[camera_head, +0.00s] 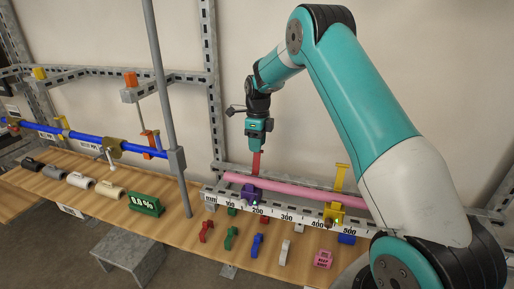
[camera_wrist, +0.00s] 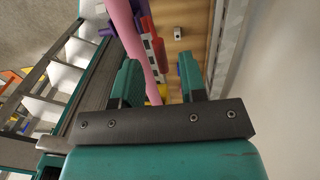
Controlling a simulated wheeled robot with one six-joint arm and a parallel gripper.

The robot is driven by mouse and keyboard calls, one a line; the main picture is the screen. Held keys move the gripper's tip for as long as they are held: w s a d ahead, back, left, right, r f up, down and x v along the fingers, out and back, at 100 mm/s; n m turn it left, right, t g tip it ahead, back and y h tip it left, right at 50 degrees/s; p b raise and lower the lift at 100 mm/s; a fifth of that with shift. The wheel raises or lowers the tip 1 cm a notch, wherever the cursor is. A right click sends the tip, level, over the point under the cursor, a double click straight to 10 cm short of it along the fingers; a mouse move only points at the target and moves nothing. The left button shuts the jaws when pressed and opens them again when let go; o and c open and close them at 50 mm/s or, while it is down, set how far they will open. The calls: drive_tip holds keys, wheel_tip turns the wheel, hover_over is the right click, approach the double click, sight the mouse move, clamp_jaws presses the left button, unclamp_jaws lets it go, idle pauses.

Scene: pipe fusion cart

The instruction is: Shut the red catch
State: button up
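The red catch (camera_head: 256,163) stands upright behind the pink pipe (camera_head: 290,191), by the purple clamp (camera_head: 251,194) near the left end of the ruler. My gripper (camera_head: 258,149) points down directly above the red catch, its tips at or very near the catch's top. I cannot tell if they touch. In the wrist view my gripper (camera_wrist: 158,82) has its two green fingers apart. The pink pipe (camera_wrist: 132,35) passes between and beyond them, with a red part (camera_wrist: 160,55) beside it. The fingers do not look closed on anything.
A yellow clamp (camera_head: 334,214) with a raised yellow catch (camera_head: 341,177) holds the pipe's right part. A grey post (camera_head: 170,100) stands left of my gripper. A blue pipe (camera_head: 85,138) runs at the left. Small coloured parts and a green display (camera_head: 146,204) lie along the bench front.

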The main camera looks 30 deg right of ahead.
sight(256, 162)
drive_tip(key=shift+s+a+f+p, duration=0.1)
drive_tip(key=shift+f+p, duration=0.2)
drive_tip(key=shift+f, duration=1.35)
clamp_jaws()
